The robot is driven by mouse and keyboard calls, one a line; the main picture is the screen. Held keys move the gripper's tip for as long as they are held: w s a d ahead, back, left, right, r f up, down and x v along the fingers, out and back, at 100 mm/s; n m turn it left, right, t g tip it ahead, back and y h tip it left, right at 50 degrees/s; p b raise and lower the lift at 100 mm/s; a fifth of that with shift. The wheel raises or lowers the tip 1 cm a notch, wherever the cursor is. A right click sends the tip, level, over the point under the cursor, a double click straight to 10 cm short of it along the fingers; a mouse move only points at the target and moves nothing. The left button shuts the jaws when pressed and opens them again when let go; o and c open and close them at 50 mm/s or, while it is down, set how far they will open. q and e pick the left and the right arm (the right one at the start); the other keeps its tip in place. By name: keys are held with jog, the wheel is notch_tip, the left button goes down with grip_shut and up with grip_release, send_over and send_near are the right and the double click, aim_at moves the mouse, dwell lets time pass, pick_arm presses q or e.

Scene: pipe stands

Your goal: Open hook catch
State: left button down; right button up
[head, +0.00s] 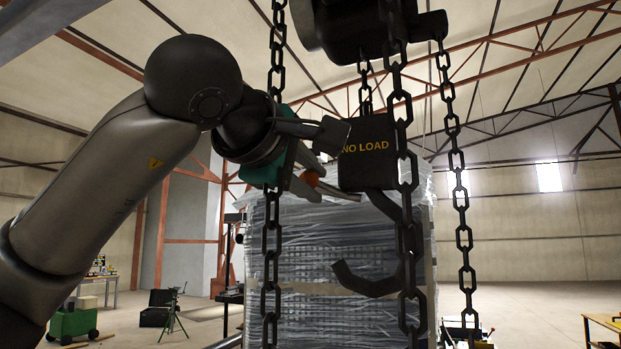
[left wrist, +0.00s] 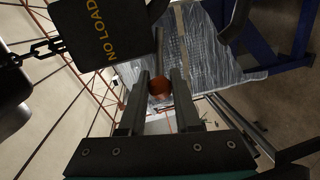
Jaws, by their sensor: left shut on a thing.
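The black hook block (head: 366,165), marked "NO LOAD", hangs from chains right of centre in the head view, and its dark curved hook (head: 372,284) hangs below it. The block also fills the top left of the left wrist view (left wrist: 98,30). My left gripper (head: 318,180) is just left of the block's lower part, its fingers pointing right. My right gripper is out of view.
Black chains (head: 271,235) hang in front of and around the block, one close to my left gripper. A large plastic-wrapped load (head: 325,260) stands behind the hook. A green cart (head: 73,322) and a tripod (head: 173,312) stand far off on open floor at left.

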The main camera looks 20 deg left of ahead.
pick_arm(q)
jog(key=c, duration=0.6)
grip_release()
jog(key=shift+s, duration=0.1)
jog(key=s+a+r+b, duration=0.1)
jog(key=s+b, duration=0.3)
jog(key=s, duration=1.1)
jog(key=shift+r, duration=0.65)
jog(key=shift+w, duration=0.1)
